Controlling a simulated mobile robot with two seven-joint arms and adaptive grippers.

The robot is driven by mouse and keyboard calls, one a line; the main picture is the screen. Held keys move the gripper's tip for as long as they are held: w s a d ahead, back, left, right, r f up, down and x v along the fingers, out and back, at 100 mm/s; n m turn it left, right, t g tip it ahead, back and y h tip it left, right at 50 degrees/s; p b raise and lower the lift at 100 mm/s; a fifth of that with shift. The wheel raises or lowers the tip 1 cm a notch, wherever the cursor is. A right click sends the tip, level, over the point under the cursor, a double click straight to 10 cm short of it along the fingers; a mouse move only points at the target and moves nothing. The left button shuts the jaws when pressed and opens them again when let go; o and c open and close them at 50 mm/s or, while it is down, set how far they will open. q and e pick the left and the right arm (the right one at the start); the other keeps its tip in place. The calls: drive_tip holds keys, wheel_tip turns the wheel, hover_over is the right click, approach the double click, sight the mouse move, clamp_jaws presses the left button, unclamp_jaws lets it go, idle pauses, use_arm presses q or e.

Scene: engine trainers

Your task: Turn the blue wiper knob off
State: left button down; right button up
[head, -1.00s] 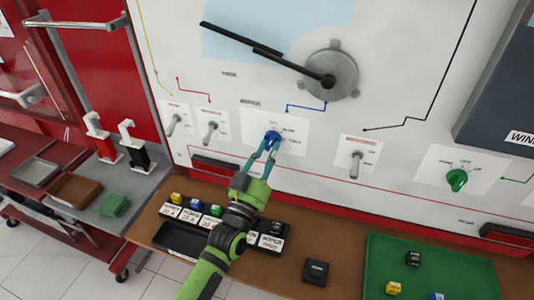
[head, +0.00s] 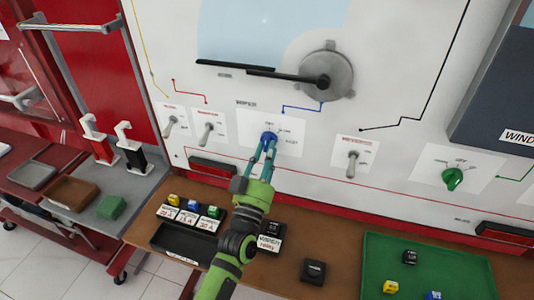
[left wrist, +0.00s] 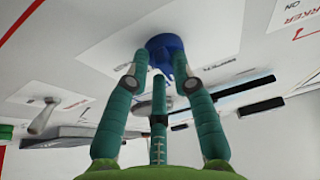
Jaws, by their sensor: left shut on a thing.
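The blue wiper knob (head: 269,137) sits on a white label plate (head: 300,126) on the upright white panel. My left gripper (head: 269,146) reaches up to it from below, with its teal fingers shut on the knob. In the left wrist view the blue knob (left wrist: 166,48) shows between the upper fingertips of my left gripper (left wrist: 160,72). The fingers hide part of the knob, and its pointer direction cannot be made out. My right gripper is not in view.
A black wiper arm (head: 260,70) is mounted on a grey round hub (head: 328,72) above. Toggle switches (head: 207,133) flank the knob, and a green knob (head: 453,179) is at the right. Fuse blocks and a green tray (head: 376,262) lie on the shelf below.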

use_arm(q)
drive_tip(key=c, duration=1.1)
unclamp_jaws()
drive_tip(key=shift+a+r, duration=0.15)
drive_tip(key=shift+r, duration=0.45)
drive_tip(key=shift+f, duration=0.3)
drive_tip(key=shift+f, duration=0.1)
drive_tip(key=v, duration=1.2)
drive_tip(key=shift+s, duration=0.1)
